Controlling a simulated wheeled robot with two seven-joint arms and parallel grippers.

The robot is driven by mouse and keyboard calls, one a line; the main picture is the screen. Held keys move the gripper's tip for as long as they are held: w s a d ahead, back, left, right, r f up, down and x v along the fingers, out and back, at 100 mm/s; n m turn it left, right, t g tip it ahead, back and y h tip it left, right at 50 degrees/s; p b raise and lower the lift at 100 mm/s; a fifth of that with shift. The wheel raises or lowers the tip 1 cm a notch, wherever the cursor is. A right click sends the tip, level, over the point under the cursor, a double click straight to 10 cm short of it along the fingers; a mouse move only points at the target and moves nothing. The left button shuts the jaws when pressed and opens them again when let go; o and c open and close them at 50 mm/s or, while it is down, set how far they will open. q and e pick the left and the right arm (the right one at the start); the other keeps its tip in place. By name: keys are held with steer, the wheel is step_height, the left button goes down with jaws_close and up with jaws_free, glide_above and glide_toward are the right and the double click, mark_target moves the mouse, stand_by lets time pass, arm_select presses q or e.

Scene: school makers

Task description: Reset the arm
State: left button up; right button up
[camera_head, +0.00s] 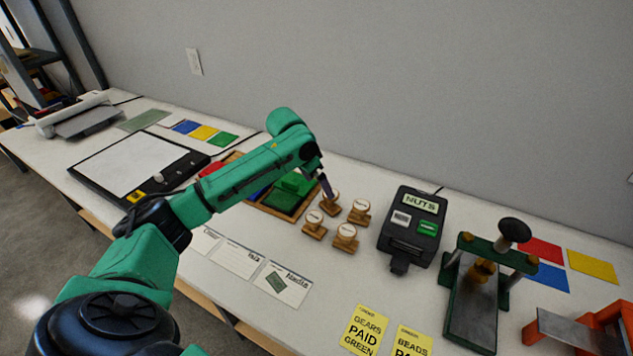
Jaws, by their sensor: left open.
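My left arm comes in from the lower left and reaches over the white table (190,280). My left gripper (326,188) hangs down at the arm's far end, only partly visible and small. It is open, just above or beside the rearmost of several wooden stamps (345,238) with round white tops. I cannot tell whether it touches that stamp. No held object shows. My forearm partly covers a wooden tray (304,203) with green and blue pieces in it. My right gripper is not in view.
A black "NUTS" device (412,228) stands right of the stamps, then a green press (472,300) and an orange tool (580,330). White cards (284,284) and yellow PAID notes (364,330) lie in front. A black-framed board (128,165) lies left. The wall (400,90) closes the back.

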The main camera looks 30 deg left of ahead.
arm_select(q)
steer(key=shift+s+r, duration=0.15)
steer(key=shift+r, duration=0.3)
